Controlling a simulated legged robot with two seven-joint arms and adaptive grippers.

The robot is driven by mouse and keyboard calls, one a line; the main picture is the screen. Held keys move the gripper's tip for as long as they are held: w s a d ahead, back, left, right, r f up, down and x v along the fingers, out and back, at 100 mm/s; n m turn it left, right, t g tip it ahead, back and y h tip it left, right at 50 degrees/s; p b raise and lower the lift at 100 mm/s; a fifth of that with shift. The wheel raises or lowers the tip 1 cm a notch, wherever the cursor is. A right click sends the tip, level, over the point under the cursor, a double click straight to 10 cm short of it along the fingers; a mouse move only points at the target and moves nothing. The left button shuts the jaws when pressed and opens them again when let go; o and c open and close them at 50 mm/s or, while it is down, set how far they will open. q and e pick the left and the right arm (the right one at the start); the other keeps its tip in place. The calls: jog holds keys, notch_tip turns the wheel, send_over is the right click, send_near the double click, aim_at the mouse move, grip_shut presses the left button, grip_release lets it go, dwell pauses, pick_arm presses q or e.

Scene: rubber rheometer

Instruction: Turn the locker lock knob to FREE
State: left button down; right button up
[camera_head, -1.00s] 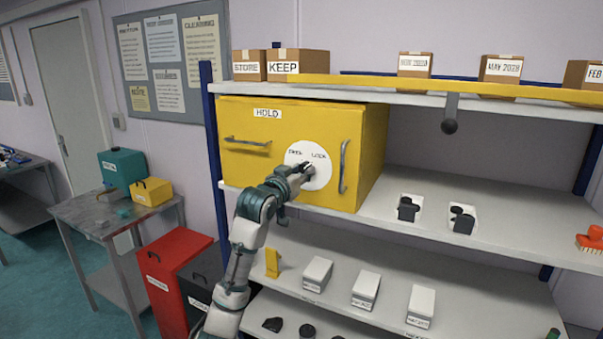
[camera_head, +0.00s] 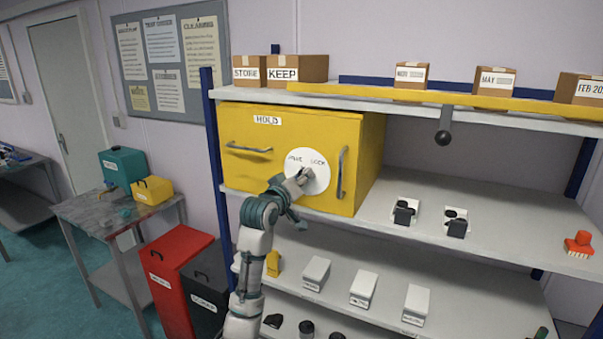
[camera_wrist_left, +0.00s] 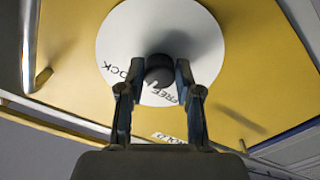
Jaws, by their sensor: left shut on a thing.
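The yellow locker (camera_head: 260,178), labelled HOLD, sits on the shelf unit in the head view. Its front bears a white round dial (camera_head: 318,181) with two words along its upper part, FREE on the left and LOCK on the right. My left gripper (camera_head: 302,176) is at the middle of the dial and hides most of the knob. In the left wrist view, the dark lock knob (camera_wrist_left: 158,72) sits between the two fingers of my left gripper (camera_wrist_left: 157,82), which is shut on it. There the words FREE and LOCK show upside down. I cannot tell where the knob points. My right gripper is out of view.
A bar handle (camera_head: 341,172) stands right of the dial, and another handle (camera_head: 249,149) is to its left. A dark ball-ended lever (camera_head: 443,131) hangs from the yellow beam (camera_head: 400,95). Boxes and small parts fill the shelves. Red and black bins stand at lower left.

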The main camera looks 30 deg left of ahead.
pick_arm(q)
jog(key=shift+n+p, duration=4.55)
jog(key=shift+n, duration=1.25)
jog(key=c, duration=1)
grip_release()
jog(key=shift+o, duration=1.1)
jog(key=shift+a, duration=0.1)
